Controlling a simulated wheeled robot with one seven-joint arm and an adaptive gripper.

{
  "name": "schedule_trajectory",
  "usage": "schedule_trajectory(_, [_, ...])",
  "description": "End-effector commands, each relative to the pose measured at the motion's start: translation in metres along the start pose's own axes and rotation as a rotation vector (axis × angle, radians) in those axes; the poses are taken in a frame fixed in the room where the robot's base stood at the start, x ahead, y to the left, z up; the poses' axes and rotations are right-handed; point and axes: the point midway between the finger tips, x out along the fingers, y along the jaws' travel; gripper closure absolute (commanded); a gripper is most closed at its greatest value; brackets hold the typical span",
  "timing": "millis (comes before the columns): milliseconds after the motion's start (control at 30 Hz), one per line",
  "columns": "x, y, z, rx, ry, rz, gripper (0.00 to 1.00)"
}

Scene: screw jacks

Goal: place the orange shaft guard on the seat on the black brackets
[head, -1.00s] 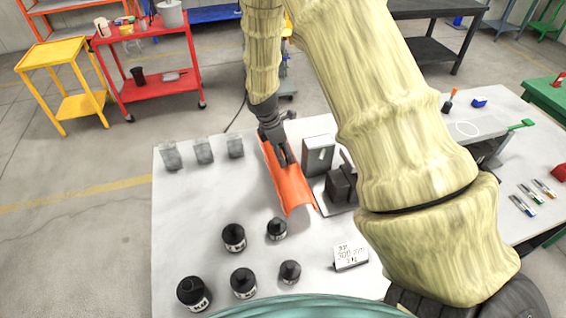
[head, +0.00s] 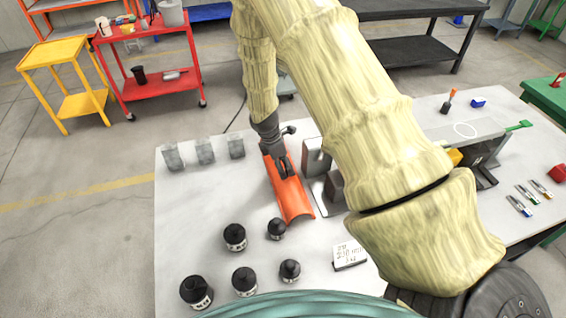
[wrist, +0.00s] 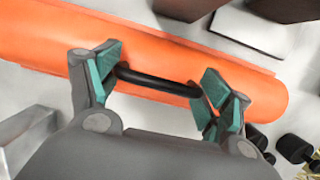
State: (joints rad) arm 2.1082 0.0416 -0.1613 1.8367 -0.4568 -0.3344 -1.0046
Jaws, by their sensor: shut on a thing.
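The orange shaft guard (head: 290,199) is a long curved shell on the left half of the white table in the head view. It also fills the upper part of the wrist view (wrist: 215,55). My gripper (head: 284,170) is above its middle, with its teal-padded fingers (wrist: 160,78) shut at a black bar handle (wrist: 158,83) on the guard. I cannot tell whether the guard touches the table. Dark blocks (head: 316,158) on a pale plate stand just right of the guard, partly hidden by my arm. I cannot make out which part is the seat on the black brackets.
Several black bottles (head: 235,237) and a white label block (head: 348,254) stand in front. Grey blocks (head: 205,151) line the back left. At right, a grey unit (head: 482,146) has dark parts below.

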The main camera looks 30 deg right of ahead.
Motion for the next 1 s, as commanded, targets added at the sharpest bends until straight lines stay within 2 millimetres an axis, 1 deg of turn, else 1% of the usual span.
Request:
schedule_trajectory(267, [0.001, 0.001, 0.0, 0.0, -0.001, 0.001, 0.91])
schedule_trajectory(300, [0.001, 0.0, 0.0, 0.0, 0.0, 0.0, 0.14])
schedule_trajectory(367, [0.001, 0.0, 0.0, 0.0, 0.0, 0.0, 0.03])
schedule_trajectory(400, [0.001, 0.0, 0.0, 0.0, 0.0, 0.0, 0.0])
schedule_trajectory(767, [0.001, 0.0, 0.0, 0.0, 0.0, 0.0, 0.0])
schedule_trajectory(867, [-0.002, 0.0, 0.0, 0.0, 0.0, 0.0, 0.0])
schedule_trajectory(1000, [-0.01, 0.0, 0.0, 0.0, 0.0, 0.0, 0.0])
